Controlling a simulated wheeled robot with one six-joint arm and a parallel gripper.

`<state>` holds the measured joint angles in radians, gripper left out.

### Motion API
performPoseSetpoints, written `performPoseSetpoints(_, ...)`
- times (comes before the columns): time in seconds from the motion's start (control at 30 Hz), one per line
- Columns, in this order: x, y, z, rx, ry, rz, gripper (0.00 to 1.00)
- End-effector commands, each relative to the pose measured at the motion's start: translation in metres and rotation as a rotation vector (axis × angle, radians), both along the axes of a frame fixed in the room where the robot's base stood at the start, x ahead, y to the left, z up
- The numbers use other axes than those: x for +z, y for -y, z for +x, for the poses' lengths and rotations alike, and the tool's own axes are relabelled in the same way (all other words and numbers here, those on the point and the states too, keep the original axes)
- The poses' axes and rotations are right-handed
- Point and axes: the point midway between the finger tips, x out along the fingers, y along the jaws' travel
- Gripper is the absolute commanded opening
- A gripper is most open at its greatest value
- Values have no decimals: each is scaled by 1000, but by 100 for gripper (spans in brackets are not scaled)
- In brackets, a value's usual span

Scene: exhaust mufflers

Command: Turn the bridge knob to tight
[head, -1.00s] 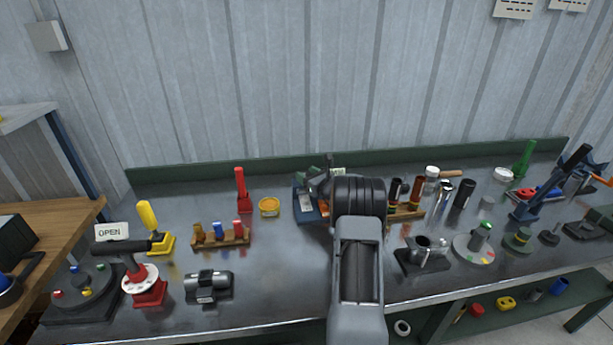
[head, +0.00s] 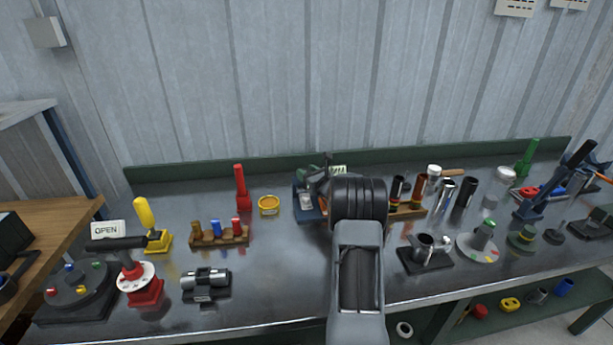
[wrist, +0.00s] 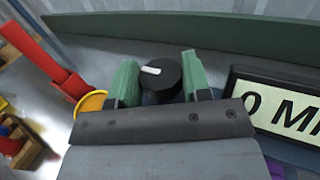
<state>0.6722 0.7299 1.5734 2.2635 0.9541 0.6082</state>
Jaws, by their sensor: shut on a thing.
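A round black knob (wrist: 163,72) with a white mark on top sits between the two green fingers of my gripper (wrist: 158,80) in the wrist view. My gripper is shut on this knob, on a blue base behind the fingers. The white mark points to the left in the wrist view. Beside it on the right is a display (wrist: 283,102) reading "0 M", with the rest cut off. In the head view, the blue unit (head: 303,212) is partly hidden by my arm, and the knob cannot be made out there.
A red upright handle (head: 241,187) and a yellow dish (head: 269,205) stand left of the blue unit. A wooden rack with dark tubes (head: 408,211) stands to its right. A green back rail (head: 200,171) runs behind.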

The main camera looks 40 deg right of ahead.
Motion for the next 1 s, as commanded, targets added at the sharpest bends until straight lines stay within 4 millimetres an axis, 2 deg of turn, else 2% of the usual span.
performPoseSetpoints(0.03, 1, 0, 0, -1, 0, 0, 45)
performPoseSetpoints(0.13, 1, 0, 0, 0, 0, 0, 55)
performPoseSetpoints(0.47, 0, 1, -6, -1, -1, 1, 55)
performPoseSetpoints(0.57, -1, 2, -18, -3, -1, 1, 55)
performPoseSetpoints(1.0, 0, 2, -104, -4, 0, 0, 55)
